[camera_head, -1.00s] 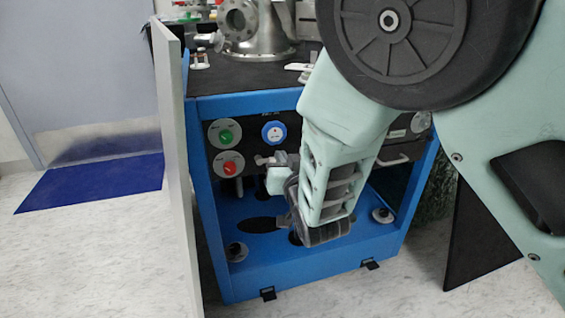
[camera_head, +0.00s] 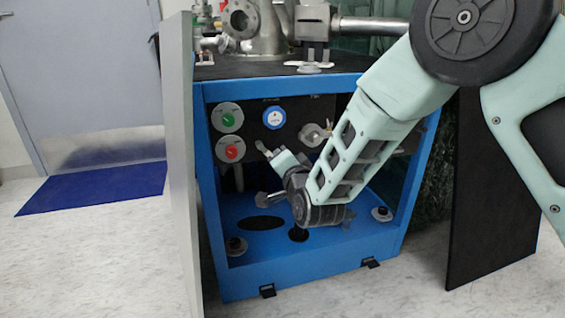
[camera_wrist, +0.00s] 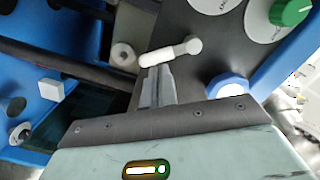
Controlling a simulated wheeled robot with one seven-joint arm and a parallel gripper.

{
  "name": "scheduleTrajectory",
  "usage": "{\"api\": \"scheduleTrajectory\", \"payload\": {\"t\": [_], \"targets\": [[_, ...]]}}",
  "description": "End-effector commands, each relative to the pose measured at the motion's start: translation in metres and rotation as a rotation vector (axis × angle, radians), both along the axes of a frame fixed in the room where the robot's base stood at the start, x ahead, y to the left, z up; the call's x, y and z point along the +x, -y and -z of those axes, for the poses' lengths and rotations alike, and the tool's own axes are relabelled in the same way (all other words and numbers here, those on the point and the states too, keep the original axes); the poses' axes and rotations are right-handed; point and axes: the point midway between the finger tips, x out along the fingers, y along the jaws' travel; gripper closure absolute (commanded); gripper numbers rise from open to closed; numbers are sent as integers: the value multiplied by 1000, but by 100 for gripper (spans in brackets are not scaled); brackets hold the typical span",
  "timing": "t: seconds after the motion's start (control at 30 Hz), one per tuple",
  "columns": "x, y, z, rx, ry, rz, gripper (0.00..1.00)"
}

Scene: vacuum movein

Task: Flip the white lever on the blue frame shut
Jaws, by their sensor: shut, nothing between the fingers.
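The white lever (camera_wrist: 170,52) shows in the wrist view as a short rounded bar on the dark panel, with a round knob-like end at the right. My gripper (camera_wrist: 155,70) is shut and empty. Its fingertips lie right at the lever's left half; I cannot tell whether they touch it. The blue frame (camera_head: 300,270) is an open cabinet in the head view. My gripper (camera_head: 266,150) reaches into it, close to the panel below the blue-rimmed gauge. The lever cannot be made out clearly there.
A green knob (camera_head: 228,117), a red knob (camera_head: 231,150) and the blue-rimmed gauge (camera_head: 273,118) sit on the panel near my gripper. A metal fitting (camera_head: 313,134) is to their right. A grey door panel (camera_head: 179,160) stands open at left. Metal vacuum parts (camera_head: 255,28) stand on top.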

Motion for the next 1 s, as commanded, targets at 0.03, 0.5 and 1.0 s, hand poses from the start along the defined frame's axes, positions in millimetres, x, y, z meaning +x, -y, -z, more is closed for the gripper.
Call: {"api": "scheduleTrajectory", "payload": {"t": [0.03, 0.5, 1.0], "targets": [[0, 0, 6, 45, -13, 1, 100], [-4, -14, 20, 433, -125, 0, 100], [-7, -22, 22, 613, -177, -1, 100]]}}
